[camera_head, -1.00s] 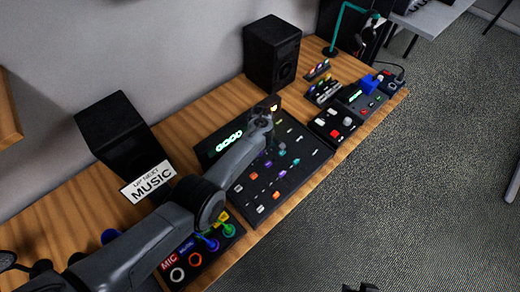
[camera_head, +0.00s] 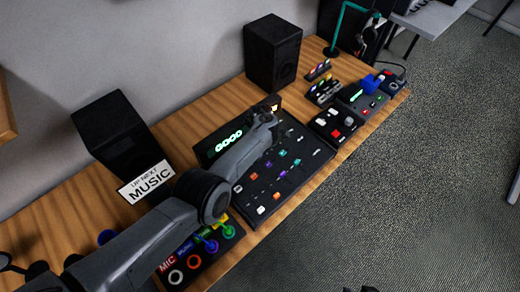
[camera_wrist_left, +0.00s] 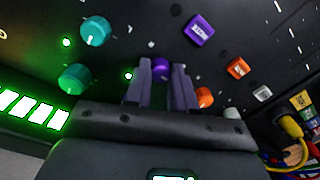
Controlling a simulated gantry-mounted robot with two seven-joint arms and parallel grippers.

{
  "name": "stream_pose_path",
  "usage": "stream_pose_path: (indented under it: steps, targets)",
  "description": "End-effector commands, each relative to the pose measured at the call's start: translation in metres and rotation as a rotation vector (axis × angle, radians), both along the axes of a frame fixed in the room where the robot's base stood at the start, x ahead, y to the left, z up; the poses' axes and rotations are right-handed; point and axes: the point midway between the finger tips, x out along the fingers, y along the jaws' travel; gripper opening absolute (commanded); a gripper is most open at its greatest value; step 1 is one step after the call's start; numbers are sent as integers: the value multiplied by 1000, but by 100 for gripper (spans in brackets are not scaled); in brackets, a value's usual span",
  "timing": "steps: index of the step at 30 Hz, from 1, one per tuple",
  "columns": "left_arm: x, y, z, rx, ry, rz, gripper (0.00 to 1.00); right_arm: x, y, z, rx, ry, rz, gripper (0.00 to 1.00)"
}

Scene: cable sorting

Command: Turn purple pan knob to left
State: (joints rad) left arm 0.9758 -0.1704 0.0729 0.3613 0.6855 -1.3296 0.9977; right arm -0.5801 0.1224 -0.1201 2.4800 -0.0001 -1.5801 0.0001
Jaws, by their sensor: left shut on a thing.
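The black mixer (camera_head: 247,212) lies on the wooden desk with rows of coloured knobs and faders. A purple knob (camera_wrist_left: 160,67) shows between the two fingers of my left gripper (camera_wrist_left: 161,75) in the left wrist view. The gripper is shut on it, and the fingers hide the knob's sides and its pointer. In the head view my left gripper (camera_head: 270,112) is at the mixer's far edge, beside the green lit display (camera_head: 229,142). A dark tip at the bottom edge of the head view seems to be my right gripper (camera_head: 361,289); its jaws cannot be made out.
Teal knobs (camera_wrist_left: 95,31), a purple fader cap (camera_wrist_left: 199,30) and an orange knob (camera_wrist_left: 205,97) are near the left gripper. A black speaker (camera_head: 272,54) stands behind the mixer. A cable panel (camera_head: 202,252) lies at the mixer's near left end.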

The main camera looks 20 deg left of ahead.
Motion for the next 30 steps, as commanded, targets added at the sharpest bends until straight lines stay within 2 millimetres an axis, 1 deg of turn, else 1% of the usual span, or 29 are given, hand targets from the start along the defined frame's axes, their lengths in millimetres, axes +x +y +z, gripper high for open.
stream_pose_path:
  steps: [10, 11, 15, 25, 28, 30]
  targets:
    - [0, 0, 0, 0, 1, 4, 0, 0, 2, 0, 7, 0, -4, 43]
    - [0, 0, 0, 0, 1, 4, 28, 0, 2, 0, 7, 0, -4, 43]
    - [0, 0, 0, 0, 1, 4, 49, 0, 2, 0, 7, 0, -4, 43]
    - [0, 0, 2, 0, 0, 3, 50, 0, 1, 1, 2, 0, -1, 43]
    - [1, 0, 9, 0, -1, 3, 50, 0, 0, 6, -1, 1, 1, 43]
    - [1, 0, 18, 0, -1, 4, 50, 0, -1, 11, -3, 1, 2, 43]
